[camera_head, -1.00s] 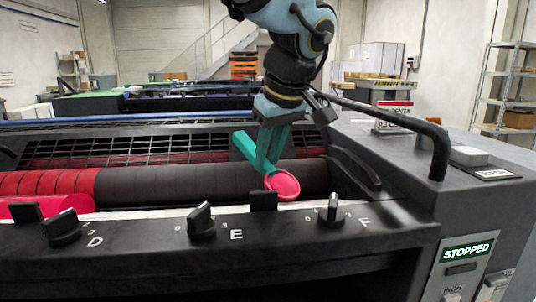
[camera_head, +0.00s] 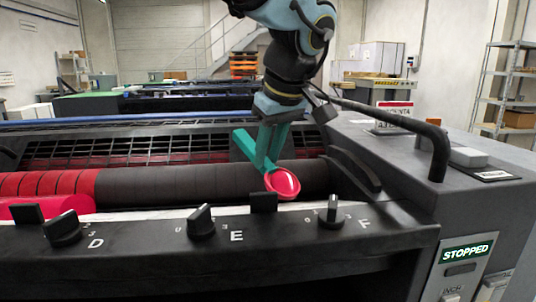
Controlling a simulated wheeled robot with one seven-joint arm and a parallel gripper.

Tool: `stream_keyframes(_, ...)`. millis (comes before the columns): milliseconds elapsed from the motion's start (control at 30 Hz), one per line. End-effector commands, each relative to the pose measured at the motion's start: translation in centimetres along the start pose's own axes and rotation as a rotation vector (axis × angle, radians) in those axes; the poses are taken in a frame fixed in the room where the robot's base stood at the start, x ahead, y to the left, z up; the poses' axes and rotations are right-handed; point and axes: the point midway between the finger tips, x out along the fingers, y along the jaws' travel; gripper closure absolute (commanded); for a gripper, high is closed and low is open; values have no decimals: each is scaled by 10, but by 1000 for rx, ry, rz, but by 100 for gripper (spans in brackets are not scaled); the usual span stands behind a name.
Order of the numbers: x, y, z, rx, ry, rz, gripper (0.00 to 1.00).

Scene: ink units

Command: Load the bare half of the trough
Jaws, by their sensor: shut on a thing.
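My gripper (camera_head: 268,135) is shut on a teal-handled scoop over the right part of the trough. The scoop's round bowl (camera_head: 282,184) shows magenta inside and is tilted; whether it touches anything cannot be told. The trough (camera_head: 165,214) runs between the dark roller and the front rail, and a pale strip of it shows in the middle. Magenta ink (camera_head: 50,205) lies at its left end, and no ink shows in the right part. Much of the trough floor is hidden by the front rail.
The front rail carries knobs marked D (camera_head: 63,229), E (camera_head: 201,222) and F (camera_head: 332,212). The roller (camera_head: 200,184) is red at left, dark at right. A black handrail (camera_head: 440,150) and a side housing with a STOPPED display (camera_head: 467,252) stand at right.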

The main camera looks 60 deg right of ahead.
Motion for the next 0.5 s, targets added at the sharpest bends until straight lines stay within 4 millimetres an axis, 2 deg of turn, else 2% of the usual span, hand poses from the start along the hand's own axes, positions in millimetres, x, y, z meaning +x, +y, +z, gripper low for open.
stream_keyframes(33,-10,1,-4,-1,1,2,100)
stream_keyframes(500,-59,4,-27,0,0,1,100)
